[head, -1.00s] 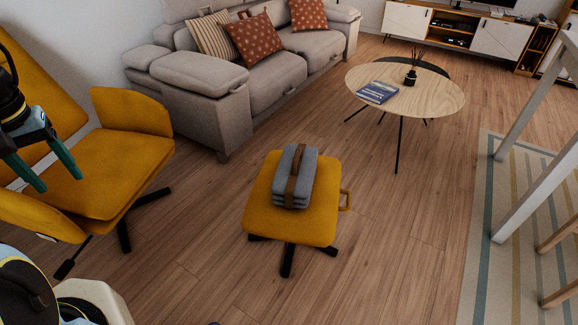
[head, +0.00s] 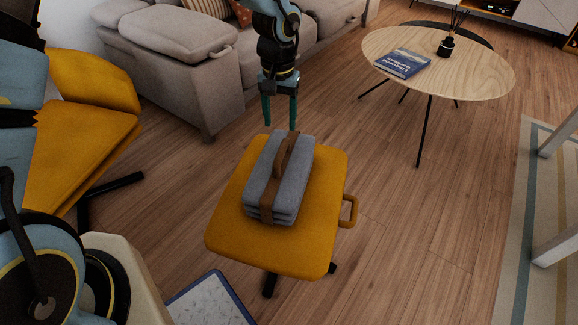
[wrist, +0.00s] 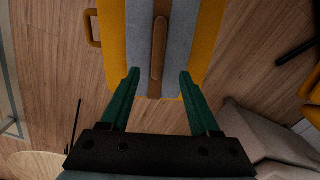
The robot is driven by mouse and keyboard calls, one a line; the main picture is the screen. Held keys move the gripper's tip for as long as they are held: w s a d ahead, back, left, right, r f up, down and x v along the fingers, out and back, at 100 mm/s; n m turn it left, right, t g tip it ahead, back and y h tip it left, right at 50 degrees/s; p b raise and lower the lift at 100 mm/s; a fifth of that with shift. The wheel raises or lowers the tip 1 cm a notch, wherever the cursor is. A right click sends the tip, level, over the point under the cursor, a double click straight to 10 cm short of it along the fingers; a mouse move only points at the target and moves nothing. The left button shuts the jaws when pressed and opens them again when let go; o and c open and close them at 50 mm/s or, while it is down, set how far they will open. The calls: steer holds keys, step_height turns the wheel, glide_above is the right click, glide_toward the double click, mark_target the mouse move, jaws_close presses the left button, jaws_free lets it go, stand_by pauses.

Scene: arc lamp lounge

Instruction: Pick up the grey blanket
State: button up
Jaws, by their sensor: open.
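The grey blanket (head: 292,183) is folded in layers with a brown strap and raised handle around it. It lies on the yellow footstool (head: 225,230). My gripper (head: 281,127) points down, open and empty, above and just behind the blanket's far end. In the wrist view my gripper's two green fingers (wrist: 160,76) stand apart on either side of the strap's line, and the blanket (wrist: 181,45) with its strap shows between and beyond them. I cannot tell the exact height of the fingertips over the blanket.
A grey sofa (head: 185,75) stands behind, left of my gripper. A yellow armchair (head: 90,140) is at the left. A round wooden table (head: 470,73) holds a book (head: 403,63) and a reed diffuser (head: 446,45). Open floor (head: 400,225) lies right of the footstool.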

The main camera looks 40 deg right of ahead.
mark_target(282, 148)
steer(key=f, duration=0.5)
steer(key=shift+s+d+f, duration=0.15)
steer(key=shift+d+f, duration=0.05)
steer(key=shift+d, duration=0.15)
steer(key=shift+a+f+b, duration=0.2)
steer(key=shift+f, duration=1.2)
steer(key=shift+a+f+b, duration=0.15)
steer(key=shift+f, duration=1.2)
jaws_close()
